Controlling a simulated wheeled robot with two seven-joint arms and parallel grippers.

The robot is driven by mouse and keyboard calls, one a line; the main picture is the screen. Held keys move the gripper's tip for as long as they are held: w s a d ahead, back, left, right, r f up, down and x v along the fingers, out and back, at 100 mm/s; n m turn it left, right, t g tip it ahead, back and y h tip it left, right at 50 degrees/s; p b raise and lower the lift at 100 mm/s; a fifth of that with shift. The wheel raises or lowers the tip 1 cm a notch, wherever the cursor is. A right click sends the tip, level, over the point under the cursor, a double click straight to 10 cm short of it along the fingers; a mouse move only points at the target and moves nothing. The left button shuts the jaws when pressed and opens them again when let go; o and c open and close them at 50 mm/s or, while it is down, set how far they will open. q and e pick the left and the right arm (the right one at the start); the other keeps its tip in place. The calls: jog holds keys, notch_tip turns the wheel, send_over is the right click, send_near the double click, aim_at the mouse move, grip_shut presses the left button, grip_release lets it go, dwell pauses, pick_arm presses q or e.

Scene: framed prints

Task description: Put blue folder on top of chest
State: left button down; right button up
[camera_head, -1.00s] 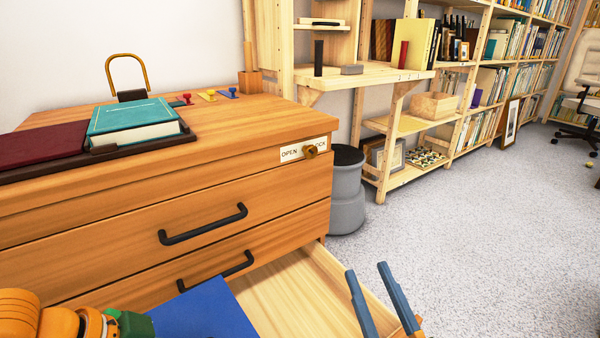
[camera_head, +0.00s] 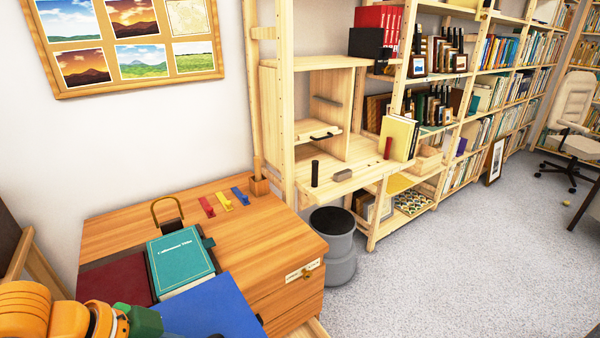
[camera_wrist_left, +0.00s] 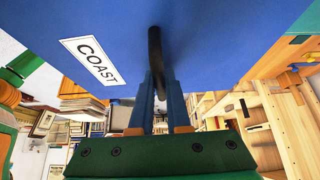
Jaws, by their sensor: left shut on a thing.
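The blue folder (camera_head: 212,308) is in the lower left of the head view, in front of the teal book and overlapping the chest's front part. I cannot tell whether it touches the chest. The wooden chest (camera_head: 255,228) stands against the wall, its top partly covered by books. My left gripper (camera_wrist_left: 158,85) is shut on the folder's black handle (camera_wrist_left: 155,55) in the left wrist view. The folder (camera_wrist_left: 200,35) fills the top of that view, with a white COAST label. The gripper's fingertips are hidden in the head view. My right gripper is not in view.
A teal book (camera_head: 182,258), a dark red book (camera_head: 115,280) and red, yellow and blue small items (camera_head: 224,199) lie on the chest. A shelf unit (camera_head: 340,180) and a grey bin (camera_head: 340,262) stand to the right. The chest's right top is clear.

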pick_arm(q)
notch_tip(320, 180, up, 4)
jog(key=shift+p, duration=0.8)
jog(key=shift+d, duration=0.1)
jog(key=shift+w+f, duration=0.1)
jog(key=shift+f, duration=0.1)
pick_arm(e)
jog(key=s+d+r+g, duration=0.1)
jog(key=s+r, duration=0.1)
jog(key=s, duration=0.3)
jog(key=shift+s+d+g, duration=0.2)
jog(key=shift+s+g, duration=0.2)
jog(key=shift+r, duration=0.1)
